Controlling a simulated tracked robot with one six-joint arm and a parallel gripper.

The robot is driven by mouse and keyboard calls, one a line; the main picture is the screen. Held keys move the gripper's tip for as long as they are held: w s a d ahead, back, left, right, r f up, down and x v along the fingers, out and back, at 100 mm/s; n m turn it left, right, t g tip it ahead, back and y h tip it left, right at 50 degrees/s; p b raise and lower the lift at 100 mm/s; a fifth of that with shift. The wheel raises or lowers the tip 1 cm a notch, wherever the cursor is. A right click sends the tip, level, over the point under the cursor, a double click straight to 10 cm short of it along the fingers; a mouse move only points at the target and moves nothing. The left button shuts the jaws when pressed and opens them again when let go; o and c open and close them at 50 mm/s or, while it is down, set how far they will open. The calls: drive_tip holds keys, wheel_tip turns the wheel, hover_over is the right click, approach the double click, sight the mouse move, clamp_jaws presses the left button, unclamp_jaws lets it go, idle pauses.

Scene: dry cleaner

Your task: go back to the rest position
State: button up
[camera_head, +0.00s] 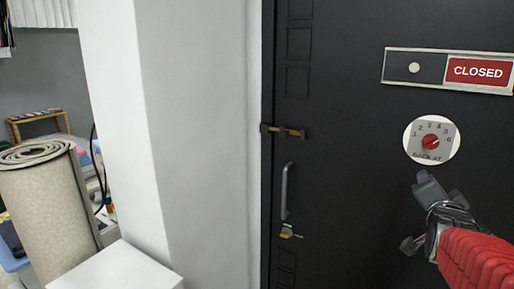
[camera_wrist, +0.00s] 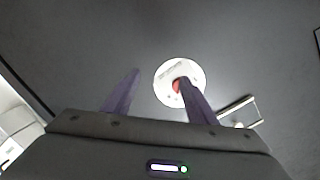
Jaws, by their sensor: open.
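My gripper (camera_head: 424,205) is at the lower right of the head view, at the end of my red-sleeved arm, in front of the black door (camera_head: 345,150). In the wrist view its two purple fingers (camera_wrist: 158,95) stand apart with nothing held between them. A round white dial (camera_head: 432,140) with a red knob sits on the door just above my gripper. In the wrist view the right finger overlaps the dial (camera_wrist: 168,72) and partly hides the red knob. I cannot tell whether the finger touches it.
A sliding "CLOSED" sign (camera_head: 448,71) is above the dial. A bar latch (camera_head: 283,131), a door handle (camera_head: 287,190) and a small padlock-like piece (camera_head: 290,232) are at the door's left edge. A white wall, a white box top (camera_head: 120,268) and a rolled carpet (camera_head: 45,215) stand left.

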drive_tip(key=s+a+f+n+g+y, duration=0.3)
drive_tip(key=s+a+f+n, duration=0.1)
drive_tip(key=a+f, duration=0.35)
drive_tip(key=s+a+f+n+g+y, duration=0.2)
drive_tip(key=s+a+f+n+g, duration=0.15)
drive_tip(key=s+a+f, duration=0.35)
drive_tip(key=s+a+f+n+g+y, duration=0.1)
drive_tip(key=s+a+n, duration=0.3)
drive_tip(key=a, duration=0.3)
drive_tip(key=s+a+f+n+g+y, duration=0.1)
drive_tip(key=s+a+n, duration=0.3)
drive_tip(key=a, duration=0.4)
drive_tip(key=shift+s+f+y, duration=0.2)
drive_tip(key=shift+s+y, duration=0.05)
drive_tip(key=shift+y, duration=0.55)
drive_tip(key=shift+a, duration=0.1)
